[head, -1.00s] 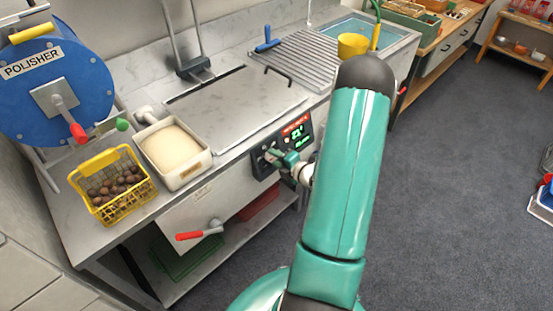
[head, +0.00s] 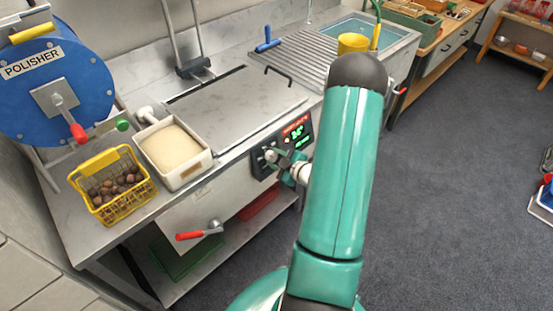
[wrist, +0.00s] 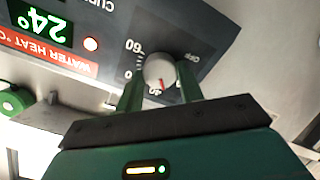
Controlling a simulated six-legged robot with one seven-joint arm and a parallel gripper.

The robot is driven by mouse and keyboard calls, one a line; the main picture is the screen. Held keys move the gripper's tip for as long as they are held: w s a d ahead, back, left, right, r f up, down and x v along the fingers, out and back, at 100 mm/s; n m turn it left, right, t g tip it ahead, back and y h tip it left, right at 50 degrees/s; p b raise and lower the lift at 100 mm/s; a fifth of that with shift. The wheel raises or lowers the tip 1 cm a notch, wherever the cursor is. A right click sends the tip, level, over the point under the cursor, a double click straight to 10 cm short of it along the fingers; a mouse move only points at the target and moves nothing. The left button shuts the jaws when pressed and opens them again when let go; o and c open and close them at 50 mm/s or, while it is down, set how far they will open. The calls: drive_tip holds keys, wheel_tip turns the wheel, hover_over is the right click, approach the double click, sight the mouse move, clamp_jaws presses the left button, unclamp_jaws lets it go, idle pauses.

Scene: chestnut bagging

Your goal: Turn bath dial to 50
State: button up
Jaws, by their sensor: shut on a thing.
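The bath dial is a round grey-white knob (wrist: 158,66) on a dark control panel (wrist: 190,30), seen upside down in the wrist view. Its red pointer line faces toward my gripper's palm, near a blurred mark that looks like 40. The 60 and OFF marks show on the far side. The 50 mark is hard to read. My gripper (wrist: 160,86) has its two green fingers on opposite sides of the dial, shut on it. In the head view my gripper (head: 275,158) is at the panel's left part. The green display (wrist: 40,20) reads 24°.
The panel sits on the front of a steel bath with a flat lid (head: 235,105). To its left are a white tub (head: 185,178), a yellow basket (head: 112,205) of chestnuts and a blue polisher (head: 50,85). A red-handled lever (head: 200,231) sticks out below.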

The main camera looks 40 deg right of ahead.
drive_tip(key=m, duration=0.4)
drive_tip(key=shift+m, duration=0.3)
drive_tip(key=m, duration=0.3)
drive_tip(key=shift+m, duration=0.3)
drive_tip(key=m, duration=0.4)
drive_tip(key=shift+r+m, duration=0.1)
drive_tip(key=shift+m, duration=2)
drive_tip(key=o, duration=1)
